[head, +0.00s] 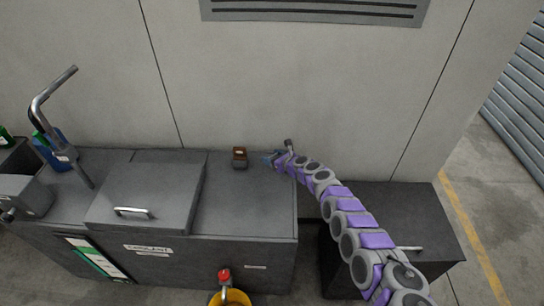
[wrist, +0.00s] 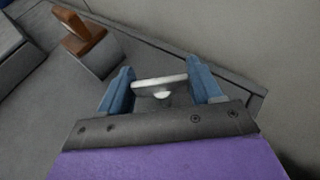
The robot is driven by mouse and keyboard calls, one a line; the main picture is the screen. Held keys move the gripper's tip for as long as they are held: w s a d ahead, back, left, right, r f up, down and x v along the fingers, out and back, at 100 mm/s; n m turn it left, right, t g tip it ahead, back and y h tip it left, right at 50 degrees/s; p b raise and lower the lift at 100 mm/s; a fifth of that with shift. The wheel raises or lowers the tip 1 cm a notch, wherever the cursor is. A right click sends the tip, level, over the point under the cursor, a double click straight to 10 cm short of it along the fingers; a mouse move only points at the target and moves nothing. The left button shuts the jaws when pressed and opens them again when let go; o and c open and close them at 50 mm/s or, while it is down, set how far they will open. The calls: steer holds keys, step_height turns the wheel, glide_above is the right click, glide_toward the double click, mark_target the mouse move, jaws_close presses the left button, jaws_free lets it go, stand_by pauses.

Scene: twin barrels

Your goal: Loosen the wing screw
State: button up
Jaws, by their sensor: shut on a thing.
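The wing screw (wrist: 158,82) shows in the wrist view as a pale, flat bar with a rounded middle, near the back edge of the grey bench top. My gripper (wrist: 162,92) has its two blue fingers on either side of the bar and is shut on it. The lower part of the screw is hidden behind the dark front of my wrist. In the head view my gripper (head: 268,158) is low over the back right of the bench, close to the wall. The screw is too small to make out there.
A small block with a brown top (head: 240,157) stands just left of my gripper; it also shows in the wrist view (wrist: 84,38). A hatch with a handle (head: 145,205) and a bent metal pipe (head: 45,105) are further left. A yellow bucket (head: 230,297) stands in front.

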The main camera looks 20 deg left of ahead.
steer(key=shift+w+d+r+n+g+y+b, duration=0.1)
steer(key=shift+w+r+n+g+y+b, duration=0.15)
steer(key=shift+n+g+y+b, duration=0.4)
steer(key=shift+n+g+b, duration=0.45)
steer(key=shift+n+b, duration=0.1)
steer(key=shift+n, duration=0.1)
steer(key=shift+w+d+r, duration=0.1)
steer(key=shift+w+r, duration=0.05)
steer(key=shift+r, duration=0.1)
steer(key=o, duration=0.7)
steer(key=shift+o, duration=1.3)
steer(key=shift+f, duration=0.1)
steer(key=shift+s+f, duration=0.1)
steer(key=shift+s, duration=0.1)
